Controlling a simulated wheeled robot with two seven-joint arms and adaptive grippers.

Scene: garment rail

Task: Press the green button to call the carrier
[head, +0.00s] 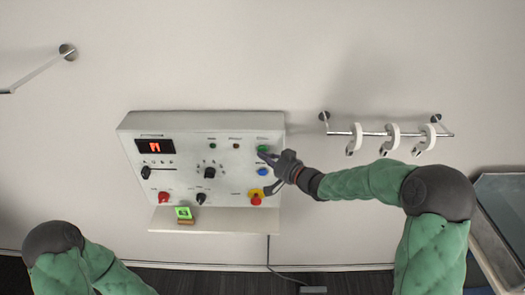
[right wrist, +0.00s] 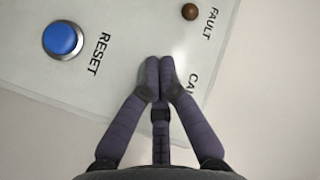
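The green button (head: 263,149) is at the upper right of the grey control panel (head: 222,127) on the wall. My right gripper (head: 264,157) is at the panel face, its fingertips right by the green button; whether they touch it I cannot tell. In the right wrist view the two fingers (right wrist: 159,64) are together, with nothing seen between them, over the panel near a partly covered label starting "CA". The green button does not show in that view. My left arm shows at the lower left of the head view, its gripper out of frame.
A blue reset button (head: 262,171) sits just below, and a red knob on yellow (head: 255,196) lower still. A brown fault lamp (right wrist: 189,12) is close by. A rail (head: 372,133) with white hooks is right of the panel. A shelf (head: 230,221) lies below.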

